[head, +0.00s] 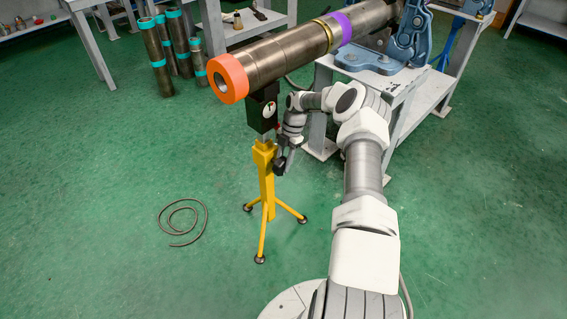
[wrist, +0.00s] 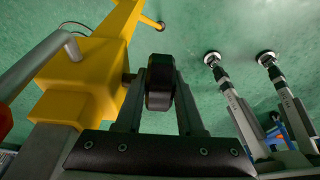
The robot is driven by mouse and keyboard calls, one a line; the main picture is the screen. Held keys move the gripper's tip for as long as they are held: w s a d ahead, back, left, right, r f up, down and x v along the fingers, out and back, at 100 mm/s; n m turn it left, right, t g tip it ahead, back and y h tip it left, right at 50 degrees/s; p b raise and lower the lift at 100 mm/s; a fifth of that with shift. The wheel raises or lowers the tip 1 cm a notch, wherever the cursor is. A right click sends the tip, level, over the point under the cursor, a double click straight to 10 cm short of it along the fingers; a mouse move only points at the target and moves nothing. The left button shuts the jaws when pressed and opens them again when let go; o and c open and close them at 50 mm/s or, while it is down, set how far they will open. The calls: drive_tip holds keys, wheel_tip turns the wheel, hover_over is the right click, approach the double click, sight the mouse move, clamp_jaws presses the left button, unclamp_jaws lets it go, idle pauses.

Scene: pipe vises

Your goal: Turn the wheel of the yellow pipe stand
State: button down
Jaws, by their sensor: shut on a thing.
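The yellow pipe stand (head: 265,175) stands upright on three legs on the green floor. Its black head (head: 262,110) is under the orange-ended pipe (head: 285,58). The stand also fills the left of the wrist view (wrist: 85,75). A black wheel (wrist: 160,85) sits beside the yellow body, between the two fingers of my gripper (wrist: 160,100). My gripper is shut on this wheel. In the head view my gripper (head: 284,163) is at the right side of the stand, just below its black head. The wheel is too small and dark to make out there.
A grey workbench (head: 400,90) with a blue vise (head: 410,35) stands at the back right, holding the pipe. Bench legs (wrist: 245,120) rise at the right of the wrist view. A coiled cable (head: 182,220) lies on the floor. Several pipes (head: 165,55) stand upright at the back left.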

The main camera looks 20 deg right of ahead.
sight(284, 158)
drive_tip(key=c, duration=0.5)
unclamp_jaws()
drive_tip(key=shift+r, duration=0.1)
drive_tip(key=p+v, duration=0.1)
drive_tip(key=v, duration=0.6)
drive_tip(key=shift+r+p, duration=0.2)
drive_tip(key=shift+p, duration=0.2)
